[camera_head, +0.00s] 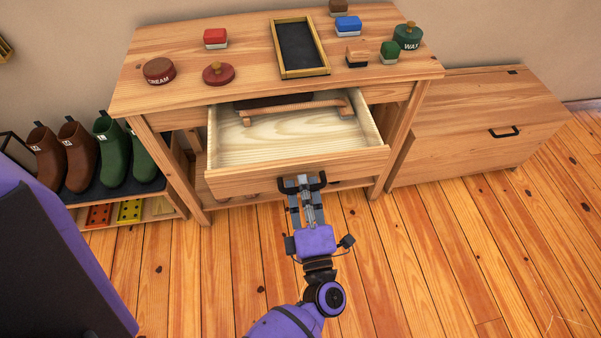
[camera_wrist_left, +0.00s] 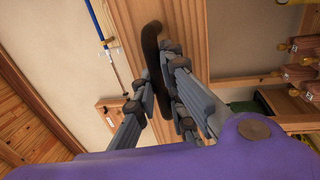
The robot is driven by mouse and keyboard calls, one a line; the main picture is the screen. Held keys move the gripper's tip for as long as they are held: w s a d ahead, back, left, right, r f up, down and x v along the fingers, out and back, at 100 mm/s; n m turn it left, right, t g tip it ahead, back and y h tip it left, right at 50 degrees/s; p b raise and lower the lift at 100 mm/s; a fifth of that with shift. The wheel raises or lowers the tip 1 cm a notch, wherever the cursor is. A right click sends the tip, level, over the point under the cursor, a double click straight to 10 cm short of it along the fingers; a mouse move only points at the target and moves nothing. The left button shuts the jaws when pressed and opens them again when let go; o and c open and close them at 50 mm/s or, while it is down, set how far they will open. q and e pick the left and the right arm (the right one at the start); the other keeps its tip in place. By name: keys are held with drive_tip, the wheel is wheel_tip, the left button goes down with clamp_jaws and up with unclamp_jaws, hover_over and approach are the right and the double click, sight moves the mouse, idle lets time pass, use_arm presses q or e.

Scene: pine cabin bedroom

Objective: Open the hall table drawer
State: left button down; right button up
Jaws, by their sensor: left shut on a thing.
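The hall table (camera_head: 250,77) stands against the wall in the head view. Its drawer (camera_head: 235,183) is pulled out well towards me, with a pale wood interior and a wooden-handled item and a dark item at the back. My left gripper (camera_head: 302,186) is shut on the dark drawer handle (camera_head: 317,181) at the middle of the drawer front. The left wrist view shows the fingers closed around the black handle (camera_wrist_left: 153,45). My right gripper is in neither view.
A shoe rack with brown boots (camera_head: 75,153) and green boots (camera_head: 112,150) stands at the left. A wooden chest (camera_head: 470,120) stands at the right. On the tabletop are tins, brushes and a black-lined tray (camera_head: 299,48). The plank floor in front is clear.

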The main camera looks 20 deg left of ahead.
use_arm(q)
drive_tip(key=shift+v, duration=0.95)
drive_tip(key=shift+r, duration=0.15)
